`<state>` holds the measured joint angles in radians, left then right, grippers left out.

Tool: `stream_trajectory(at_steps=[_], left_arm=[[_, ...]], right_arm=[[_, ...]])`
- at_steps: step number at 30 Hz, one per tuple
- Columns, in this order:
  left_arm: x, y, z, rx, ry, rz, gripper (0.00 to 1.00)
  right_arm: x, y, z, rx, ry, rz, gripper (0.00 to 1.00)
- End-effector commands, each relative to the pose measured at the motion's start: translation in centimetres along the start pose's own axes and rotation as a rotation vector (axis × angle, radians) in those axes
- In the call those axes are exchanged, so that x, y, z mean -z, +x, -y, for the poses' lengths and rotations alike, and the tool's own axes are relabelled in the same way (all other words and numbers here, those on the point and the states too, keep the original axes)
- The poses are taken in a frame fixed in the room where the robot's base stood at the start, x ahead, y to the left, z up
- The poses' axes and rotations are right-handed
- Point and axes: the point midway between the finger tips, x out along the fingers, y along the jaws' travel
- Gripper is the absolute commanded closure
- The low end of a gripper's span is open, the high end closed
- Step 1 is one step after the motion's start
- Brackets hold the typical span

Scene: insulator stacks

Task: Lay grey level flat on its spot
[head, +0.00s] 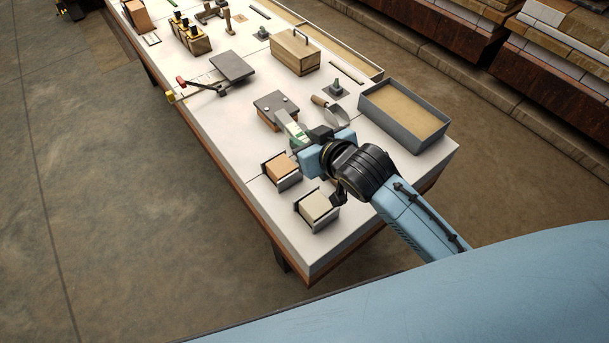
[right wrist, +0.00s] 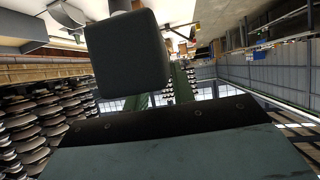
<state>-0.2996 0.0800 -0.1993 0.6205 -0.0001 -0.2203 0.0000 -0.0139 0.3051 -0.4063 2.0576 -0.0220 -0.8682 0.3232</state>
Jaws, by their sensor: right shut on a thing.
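My right gripper (head: 309,140) is shut on the grey level (head: 288,124), a short pale grey bar with a green patch. In the head view the level sticks out to the upper left of the gripper, tilted in the picture. Its far end shows close to a dark grey plate with light knobs (head: 277,102) on a wooden block; I cannot tell whether they touch. The gripper hides the level's near end. In the right wrist view a dark block (right wrist: 127,58) fills the upper middle; I cannot tell whether it is a finger or the level. My left gripper is not in view.
Two small bins, one with an orange block (head: 282,168) and one with a cream block (head: 316,206), stand near the front. A grey sand-filled tray (head: 366,112), trowel (head: 335,113) and wooden toolbox (head: 296,52) stand right and behind.

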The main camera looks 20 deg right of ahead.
Motion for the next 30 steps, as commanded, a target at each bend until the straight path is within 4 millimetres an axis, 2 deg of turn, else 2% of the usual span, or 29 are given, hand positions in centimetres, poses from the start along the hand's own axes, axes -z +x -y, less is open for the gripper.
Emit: stream_trajectory(at_steps=[1, 5, 15, 20, 25, 30], left_arm=[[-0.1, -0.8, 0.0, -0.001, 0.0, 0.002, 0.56], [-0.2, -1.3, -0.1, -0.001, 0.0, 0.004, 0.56], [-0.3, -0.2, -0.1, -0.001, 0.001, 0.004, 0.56], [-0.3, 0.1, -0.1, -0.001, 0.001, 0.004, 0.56], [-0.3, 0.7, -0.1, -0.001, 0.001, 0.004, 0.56], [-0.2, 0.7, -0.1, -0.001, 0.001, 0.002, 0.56]], right_arm=[[-0.5, 0.6, 0.3, 0.024, -0.016, 0.005, 1.0], [-2.2, 1.7, 0.8, 0.068, -0.03, 0.006, 1.0], [-7.7, 4.7, 1.1, 0.084, -0.032, 0.006, 1.0], [-8.8, 5.3, 1.1, 0.083, -0.031, 0.005, 1.0], [-11.0, 6.5, 1.1, 0.083, -0.032, 0.006, 1.0], [-11.6, 6.8, 1.1, 0.083, -0.033, 0.003, 1.0]])
